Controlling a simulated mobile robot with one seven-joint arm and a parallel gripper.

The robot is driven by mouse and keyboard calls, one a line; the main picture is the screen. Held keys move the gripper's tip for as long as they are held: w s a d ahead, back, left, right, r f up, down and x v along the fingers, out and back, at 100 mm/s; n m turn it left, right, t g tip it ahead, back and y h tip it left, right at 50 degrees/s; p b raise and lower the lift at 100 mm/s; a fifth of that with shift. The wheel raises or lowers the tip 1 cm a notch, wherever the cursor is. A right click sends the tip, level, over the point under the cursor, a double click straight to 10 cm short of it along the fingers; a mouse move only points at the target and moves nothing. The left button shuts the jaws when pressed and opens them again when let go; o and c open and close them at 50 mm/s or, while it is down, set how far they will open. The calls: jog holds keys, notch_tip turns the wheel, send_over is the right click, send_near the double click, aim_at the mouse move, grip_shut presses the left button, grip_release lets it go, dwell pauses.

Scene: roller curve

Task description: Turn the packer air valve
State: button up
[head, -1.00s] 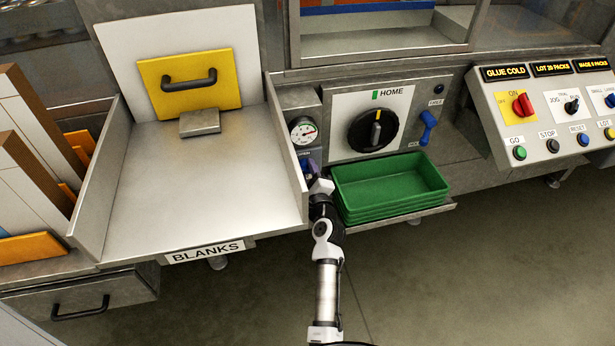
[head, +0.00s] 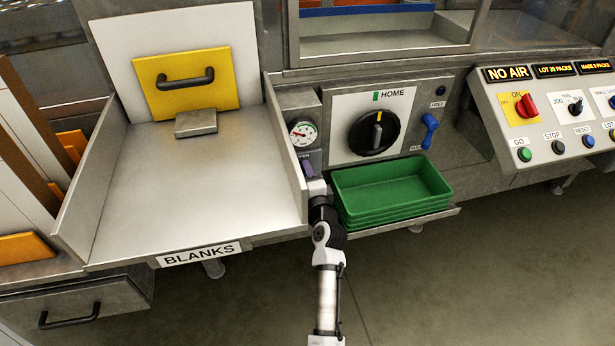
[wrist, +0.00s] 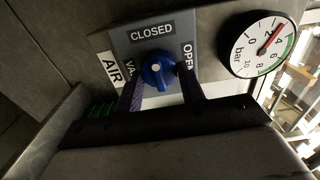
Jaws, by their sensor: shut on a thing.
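The packer air valve is a round blue knob (wrist: 157,71) with a white mark, on a grey panel in the wrist view. The label CLOSED is above it, OPEN to its right, and a partly covered AIR label to its left. My gripper (wrist: 160,84) has its purple fingers on both sides of the knob and is shut on it. In the head view my gripper (head: 310,173) is at the panel below the gauge, and it hides the knob there. The round pressure gauge (head: 303,133) also shows in the wrist view (wrist: 265,45), with a red needle.
The metal BLANKS tray (head: 150,205) has its side wall close to the left of my gripper. Stacked green bins (head: 390,188) stand close on the right. The black HOME dial (head: 376,133) and a blue lever (head: 429,131) are farther right. A display (head: 508,73) reads NO AIR.

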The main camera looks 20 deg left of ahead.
jog(key=shift+r, duration=0.1)
jog(key=o, duration=1)
jog(key=b+v, duration=0.2)
jog(key=v, duration=1.2)
jog(key=shift+b, duration=0.35)
